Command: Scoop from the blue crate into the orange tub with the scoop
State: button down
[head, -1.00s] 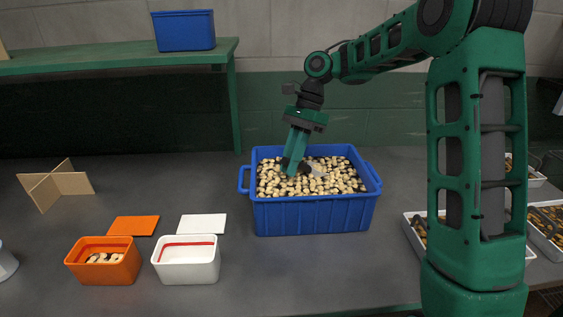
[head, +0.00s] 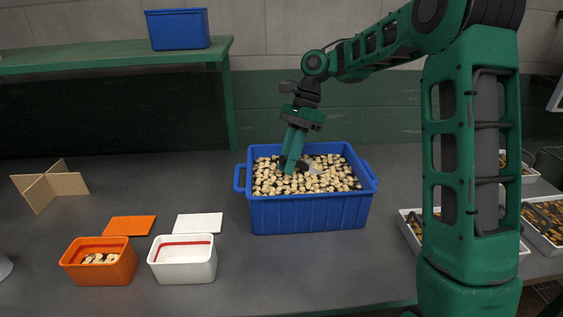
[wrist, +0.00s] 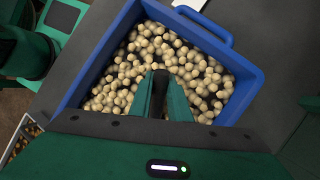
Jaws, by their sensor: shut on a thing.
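The blue crate (head: 308,216) stands on the table, filled with pale, roundish pieces; it also shows in the wrist view (wrist: 85,75). My gripper (head: 290,167) points down into the crate, its fingertips at the pieces. In the wrist view my gripper (wrist: 166,92) is over the near middle of the crate. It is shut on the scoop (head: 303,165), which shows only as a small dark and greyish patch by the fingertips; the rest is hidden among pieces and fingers. The orange tub (head: 105,271) stands open at the front left, with some pale pieces inside.
An open white tub (head: 185,268) with a red line inside stands between the orange tub and the crate. An orange lid (head: 130,225) and a white lid (head: 198,223) lie behind the tubs. A cardboard divider (head: 50,185) stands at left. White trays (head: 540,228) are at right.

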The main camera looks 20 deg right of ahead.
aim_at(285, 157)
jog(key=shift+s+a+r, duration=0.1)
jog(key=shift+a+r, duration=0.05)
dwell(0.3)
jog(key=shift+a+r+h, duration=0.1)
jog(key=shift+r+h, duration=0.2)
jog(key=shift+h, duration=0.1)
jog(key=shift+r, duration=1.4)
jog(key=shift+s+a+r+m+t+h, duration=0.15)
jog(key=shift+a+r+h, duration=0.35)
jog(key=shift+r+h, duration=0.25)
jog(key=shift+s+a+r+m+t+h, duration=0.1)
jog(key=shift+a+r+t+h, duration=0.1)
jog(key=shift+a+r+h, duration=0.45)
jog(key=shift+s+a+r+m+t+h, duration=0.15)
jog(key=shift+a+r+h, duration=0.25)
jog(key=shift+r+h, duration=0.35)
jog(key=shift+d, duration=0.1)
